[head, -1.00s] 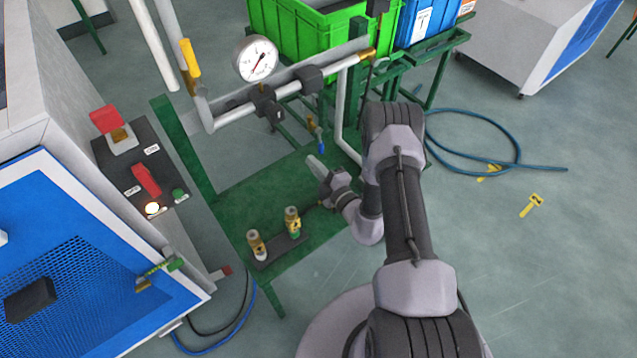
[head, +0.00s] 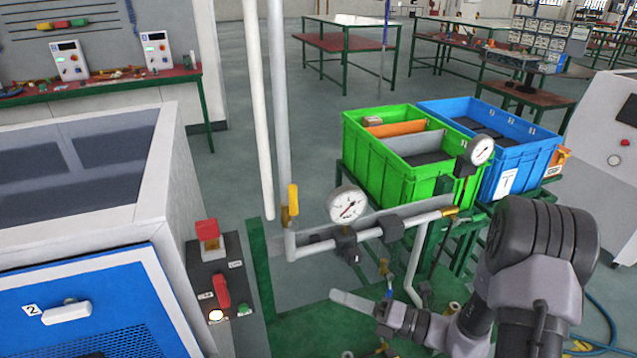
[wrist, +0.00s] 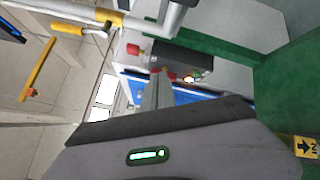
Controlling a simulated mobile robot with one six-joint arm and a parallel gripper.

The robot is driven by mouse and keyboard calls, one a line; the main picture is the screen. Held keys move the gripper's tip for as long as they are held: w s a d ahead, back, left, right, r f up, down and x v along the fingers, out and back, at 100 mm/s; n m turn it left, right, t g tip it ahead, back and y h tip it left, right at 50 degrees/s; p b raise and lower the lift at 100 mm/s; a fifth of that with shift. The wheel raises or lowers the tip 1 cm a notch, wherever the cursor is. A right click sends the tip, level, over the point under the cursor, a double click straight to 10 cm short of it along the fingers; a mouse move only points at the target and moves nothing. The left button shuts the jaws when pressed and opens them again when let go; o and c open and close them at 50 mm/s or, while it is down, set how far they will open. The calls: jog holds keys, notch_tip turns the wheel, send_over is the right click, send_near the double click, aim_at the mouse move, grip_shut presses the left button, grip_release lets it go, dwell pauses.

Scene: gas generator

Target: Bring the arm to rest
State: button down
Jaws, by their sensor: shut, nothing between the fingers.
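My arm rises at the right of the head view and bends down to the left. My gripper (head: 336,295) is shut and empty, its light grey fingers pointing left over the green stand (head: 330,328). The fingers are below the white horizontal pipe and its pressure gauge (head: 347,204), and look apart from both. In the wrist view my gripper (wrist: 156,88) points towards the control box with a red knob (wrist: 133,49). The lower arm is cut off by the bottom edge of the head view.
A control box with red switches (head: 221,290) is at the left, on the blue-fronted machine (head: 90,300). A green crate (head: 375,155) and a blue crate (head: 540,150) stand behind the pipes. A blue hose (head: 612,335) lies on the floor at right.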

jog(key=s+a+r+n+g+h, duration=0.3)
jog(key=s+r+n+g, duration=0.15)
jog(key=s+n, duration=0.45)
jog(key=s+a+r+n+g+h, duration=0.25)
jog(key=s+r+n+g, duration=0.2)
jog(key=s+n, duration=0.4)
jog(key=s+d+r+n+t+h, duration=0.2)
jog(key=d+r+n+t+h, duration=0.4)
jog(key=n, duration=0.8)
jog(key=d+h, duration=0.2)
jog(key=h, duration=0.1)
jog(key=shift+s+d+r+t, duration=0.3)
jog(key=shift+s+d+t, duration=0.05)
jog(key=shift+s+t, duration=0.05)
